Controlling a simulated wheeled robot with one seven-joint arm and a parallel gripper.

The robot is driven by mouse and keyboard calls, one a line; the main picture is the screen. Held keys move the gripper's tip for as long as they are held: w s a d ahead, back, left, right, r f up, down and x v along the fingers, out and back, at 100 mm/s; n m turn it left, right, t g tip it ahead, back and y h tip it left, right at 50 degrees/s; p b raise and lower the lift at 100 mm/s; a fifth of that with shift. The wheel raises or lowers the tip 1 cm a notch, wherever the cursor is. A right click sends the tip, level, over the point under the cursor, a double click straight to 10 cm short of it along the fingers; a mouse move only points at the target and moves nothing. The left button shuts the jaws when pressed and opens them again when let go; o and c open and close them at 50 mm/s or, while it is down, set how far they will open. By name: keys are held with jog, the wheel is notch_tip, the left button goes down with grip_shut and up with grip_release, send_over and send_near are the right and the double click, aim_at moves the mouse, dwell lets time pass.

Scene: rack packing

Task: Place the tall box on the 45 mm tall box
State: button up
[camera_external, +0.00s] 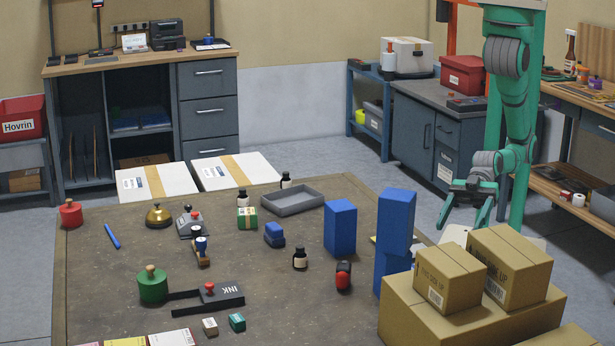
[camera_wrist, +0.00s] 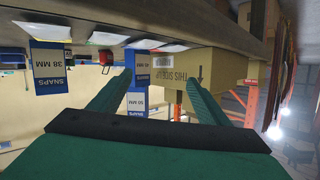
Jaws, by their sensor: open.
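Two blue boxes with SNAPS labels are stacked at the table's right side. The upper blue box (camera_external: 397,222) stands upright on the lower blue box (camera_external: 388,273), slightly offset; in the wrist view, which is upside down, they are the upper box (camera_wrist: 135,103) and the lower box (camera_wrist: 143,68). Their size labels are too small to read surely. A separate blue box (camera_external: 340,228), marked 38 MM in the wrist view (camera_wrist: 49,68), stands left of the stack. My gripper (camera_external: 461,222) is open and empty, right of the stack and apart from it; its fingers (camera_wrist: 157,82) point toward the stack.
Cardboard boxes (camera_external: 450,277) stand close to the stack at the front right. A black and red item (camera_external: 343,276) sits left of the stack.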

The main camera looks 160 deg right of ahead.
jog(key=s+a+n+y, duration=0.1)
jog(key=s+a, duration=0.3)
jog(key=s, duration=1.5)
jog(key=shift+n+t+y, duration=0.3)
jog(key=shift+n+t, duration=0.1)
jog(key=shift+n, duration=0.5)
